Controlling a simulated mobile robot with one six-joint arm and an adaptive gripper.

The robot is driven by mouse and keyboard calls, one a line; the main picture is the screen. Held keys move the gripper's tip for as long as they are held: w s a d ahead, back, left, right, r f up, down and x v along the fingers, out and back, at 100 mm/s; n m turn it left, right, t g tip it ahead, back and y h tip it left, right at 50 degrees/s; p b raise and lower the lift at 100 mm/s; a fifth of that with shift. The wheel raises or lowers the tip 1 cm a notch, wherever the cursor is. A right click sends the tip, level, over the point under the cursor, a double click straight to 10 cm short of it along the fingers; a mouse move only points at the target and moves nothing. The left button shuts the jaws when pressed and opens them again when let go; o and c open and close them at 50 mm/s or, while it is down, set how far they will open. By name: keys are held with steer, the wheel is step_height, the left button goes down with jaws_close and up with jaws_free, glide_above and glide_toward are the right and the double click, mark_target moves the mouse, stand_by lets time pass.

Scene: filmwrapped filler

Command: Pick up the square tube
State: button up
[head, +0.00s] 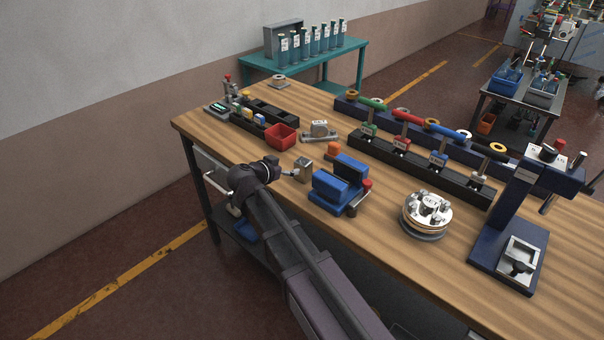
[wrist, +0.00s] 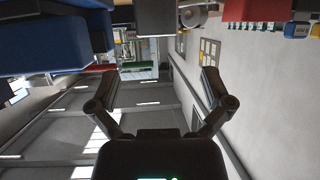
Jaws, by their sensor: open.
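The square tube looks like the small grey metal block (head: 303,167) standing near the front edge of the wooden bench, left of the blue fixture. In the wrist view a grey box shape (wrist: 168,18), likely the same tube, is at the top centre, beyond the fingertips. My gripper (head: 287,173) is at the bench's front edge, just left of the block and pointing at it. In the wrist view my gripper (wrist: 158,84) has its two fingers spread apart with nothing between them. Whether a fingertip touches the tube is hard to tell in the head view.
The blue fixture (head: 338,184) with a red-knobbed lever stands close right of the tube. An orange block (head: 333,149) and a red bin (head: 281,137) are behind. A round metal fixture (head: 426,212) and a dark blue press (head: 510,236) stand further right. Bare wood (head: 385,198) lies between them.

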mark_target(301, 162)
steer(key=shift+b+x, duration=0.5)
steer(key=shift+x, duration=1.45)
steer(key=shift+r, duration=0.1)
steer(key=shift+d, duration=0.1)
steer(key=shift+b+x, duration=1.05)
steer(key=shift+x, duration=1.55)
steer(key=c, duration=1.3)
